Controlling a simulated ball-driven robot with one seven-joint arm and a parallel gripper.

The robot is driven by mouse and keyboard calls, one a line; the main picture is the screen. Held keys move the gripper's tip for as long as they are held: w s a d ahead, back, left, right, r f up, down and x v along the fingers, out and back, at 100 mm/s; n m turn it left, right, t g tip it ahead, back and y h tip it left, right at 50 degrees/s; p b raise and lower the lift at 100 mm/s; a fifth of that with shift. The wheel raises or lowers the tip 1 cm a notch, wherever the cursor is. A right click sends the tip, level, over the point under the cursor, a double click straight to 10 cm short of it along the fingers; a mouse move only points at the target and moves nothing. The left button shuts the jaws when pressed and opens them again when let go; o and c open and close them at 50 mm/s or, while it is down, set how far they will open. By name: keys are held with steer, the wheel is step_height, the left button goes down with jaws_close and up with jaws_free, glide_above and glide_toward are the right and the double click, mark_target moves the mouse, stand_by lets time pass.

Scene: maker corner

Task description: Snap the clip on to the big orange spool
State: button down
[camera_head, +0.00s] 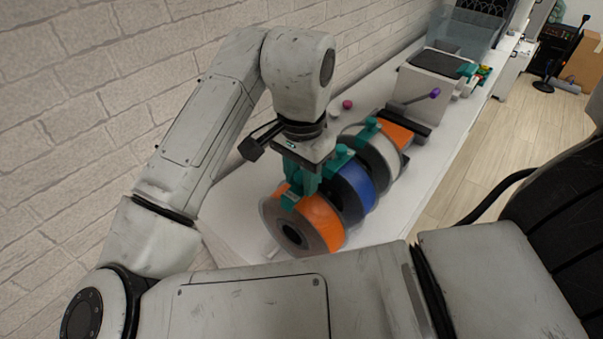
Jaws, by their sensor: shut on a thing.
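The big orange spool (325,222) stands on its rim at the near end of a row on the white bench, its grey side and dark hub facing me. My gripper (298,190) points down over the top of this spool. It is shut on a teal clip (290,199), which is at the spool's upper rim. The fingers and the clip are close in colour and overlap. I cannot tell whether the clip is seated on the rim or only touching it.
Behind stand a blue spool (358,190), a pale grey spool (385,158) and another orange piece (398,132). Teal clips sit on the blue and grey spools. A white machine (425,88) is farther along the bench (440,150). A brick wall (90,110) runs along the left.

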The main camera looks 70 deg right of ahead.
steer(key=shift+f+b, duration=0.55)
steer(key=shift+f, duration=0.6)
stand_by(1.0)
steer(key=shift+c, duration=1.1)
jaws_free()
steer(key=shift+r, duration=0.1)
steer(key=shift+r+p, duration=3.4)
steer(key=shift+r, duration=0.05)
steer(key=shift+s+f, duration=0.1)
